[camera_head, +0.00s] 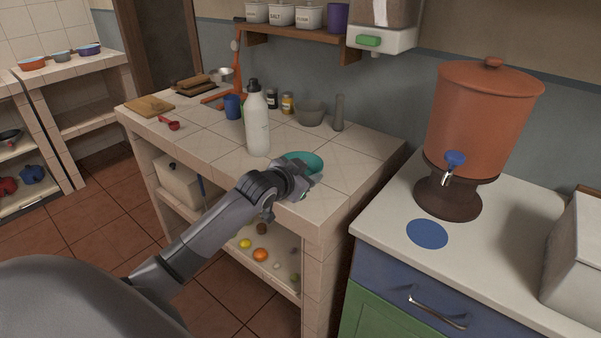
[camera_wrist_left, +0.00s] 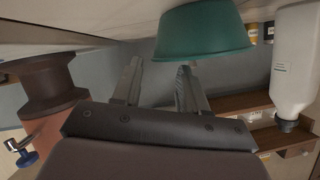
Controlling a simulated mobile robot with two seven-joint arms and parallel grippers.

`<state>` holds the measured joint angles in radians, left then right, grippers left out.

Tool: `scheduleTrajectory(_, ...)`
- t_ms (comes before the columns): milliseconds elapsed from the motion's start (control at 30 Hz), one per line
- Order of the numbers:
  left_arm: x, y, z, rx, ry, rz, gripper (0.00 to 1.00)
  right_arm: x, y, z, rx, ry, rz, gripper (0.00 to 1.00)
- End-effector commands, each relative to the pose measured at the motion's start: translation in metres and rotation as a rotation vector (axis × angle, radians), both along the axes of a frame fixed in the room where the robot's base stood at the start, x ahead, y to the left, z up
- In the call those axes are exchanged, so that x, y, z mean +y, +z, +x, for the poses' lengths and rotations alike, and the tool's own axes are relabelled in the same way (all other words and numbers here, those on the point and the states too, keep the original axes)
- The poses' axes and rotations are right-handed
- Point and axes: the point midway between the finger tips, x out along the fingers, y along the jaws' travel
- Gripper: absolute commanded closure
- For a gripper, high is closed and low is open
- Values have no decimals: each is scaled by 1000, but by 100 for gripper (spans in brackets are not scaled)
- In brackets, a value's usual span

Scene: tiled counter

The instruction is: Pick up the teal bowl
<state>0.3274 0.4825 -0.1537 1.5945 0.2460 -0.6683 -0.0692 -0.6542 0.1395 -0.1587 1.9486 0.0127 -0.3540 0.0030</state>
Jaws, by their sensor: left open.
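The teal bowl (camera_head: 304,160) sits on the tiled counter (camera_head: 349,161) near its front edge, just right of a white bottle (camera_head: 257,124). My left gripper (camera_head: 304,184) is right at the near side of the bowl and covers part of it in the head view. In the left wrist view the bowl (camera_wrist_left: 203,32) lies just beyond the fingertips of the left gripper (camera_wrist_left: 160,72). The two fingers are apart with nothing between them. The bowl is not held. My right gripper is not in view.
The white bottle (camera_wrist_left: 299,65) stands close beside the bowl. A grey mortar (camera_head: 311,113) and pestle (camera_head: 339,113), small jars and a blue cup (camera_head: 233,107) stand farther back. A clay water dispenser (camera_head: 477,130) stands on the right counter. Tiles right of the bowl are clear.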

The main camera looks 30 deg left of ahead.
Motion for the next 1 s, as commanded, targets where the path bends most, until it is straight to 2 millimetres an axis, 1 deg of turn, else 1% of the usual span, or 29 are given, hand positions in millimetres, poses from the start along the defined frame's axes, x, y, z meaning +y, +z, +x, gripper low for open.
scheduleTrajectory(433,1,-20,38,0,0,-2,57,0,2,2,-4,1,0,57)
scheduleTrajectory(600,1,-22,43,1,-1,0,57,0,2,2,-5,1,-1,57)
scheduleTrajectory(833,1,-22,44,0,-1,0,57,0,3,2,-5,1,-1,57)
scheduleTrajectory(867,1,-22,44,0,-1,0,67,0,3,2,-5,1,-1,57)
scheduleTrajectory(900,1,-22,44,0,-1,0,80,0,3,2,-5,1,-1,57)
scheduleTrajectory(967,1,-22,44,0,-1,0,100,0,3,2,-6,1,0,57)
scheduleTrajectory(1000,1,-22,44,1,-1,0,100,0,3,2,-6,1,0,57)
